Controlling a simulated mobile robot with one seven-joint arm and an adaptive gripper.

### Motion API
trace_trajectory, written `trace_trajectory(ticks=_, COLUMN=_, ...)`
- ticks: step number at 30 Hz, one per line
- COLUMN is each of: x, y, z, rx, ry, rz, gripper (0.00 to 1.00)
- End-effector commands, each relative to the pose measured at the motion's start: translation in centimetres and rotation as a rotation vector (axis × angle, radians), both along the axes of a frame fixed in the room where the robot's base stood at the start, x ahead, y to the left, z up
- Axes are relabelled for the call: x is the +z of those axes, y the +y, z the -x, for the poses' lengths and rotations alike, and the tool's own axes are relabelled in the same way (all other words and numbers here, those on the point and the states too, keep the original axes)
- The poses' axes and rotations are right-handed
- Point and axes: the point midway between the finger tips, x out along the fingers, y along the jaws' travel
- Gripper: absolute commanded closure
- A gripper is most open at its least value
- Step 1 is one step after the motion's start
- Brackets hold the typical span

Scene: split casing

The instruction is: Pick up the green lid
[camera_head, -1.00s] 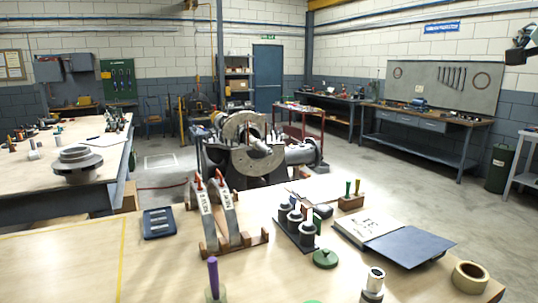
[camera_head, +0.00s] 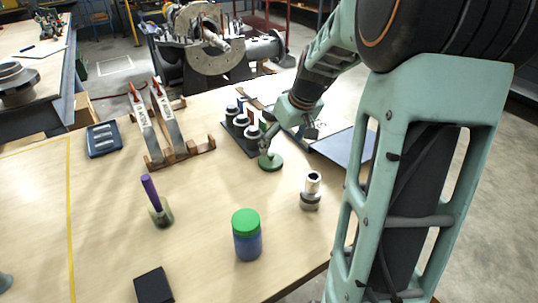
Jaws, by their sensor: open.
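A dark green round lid (camera_head: 270,162) lies flat on the wooden table, in front of the rack of dark-and-white pieces. My gripper (camera_head: 268,147) reaches down from the upper right and is open, its fingertips just over the lid's top. The fingers hide the lid's middle, and I cannot tell whether they touch it. A blue jar (camera_head: 248,246) with a bright green cap (camera_head: 245,222) stands upright nearer the front, apart from the gripper.
The rack (camera_head: 240,136) stands close behind the lid. A metal fitting (camera_head: 311,191) stands to its right. A green holder (camera_head: 162,217) with a purple stick and a black block (camera_head: 153,286) are at the front left. A wooden stand (camera_head: 186,153) with curved plates is left.

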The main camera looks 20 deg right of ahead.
Motion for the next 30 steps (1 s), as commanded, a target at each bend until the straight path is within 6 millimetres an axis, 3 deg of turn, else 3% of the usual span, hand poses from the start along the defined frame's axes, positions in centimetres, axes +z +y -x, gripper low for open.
trace_trajectory(ticks=6, x=-3.2, y=0.4, z=-1.2, rx=0.002, ry=0.004, rz=-0.003, gripper=0.24)
trace_trajectory(ticks=14, x=-4.7, y=0.5, z=-2.1, rx=0.0, ry=0.0, rz=-0.001, gripper=0.24)
trace_trajectory(ticks=24, x=-8.3, y=1.2, z=-3.9, rx=-0.001, ry=0.0, rz=-0.001, gripper=0.24)
trace_trajectory(ticks=30, x=-8.9, y=1.2, z=-4.2, rx=-0.001, ry=-0.001, rz=0.0, gripper=0.24)
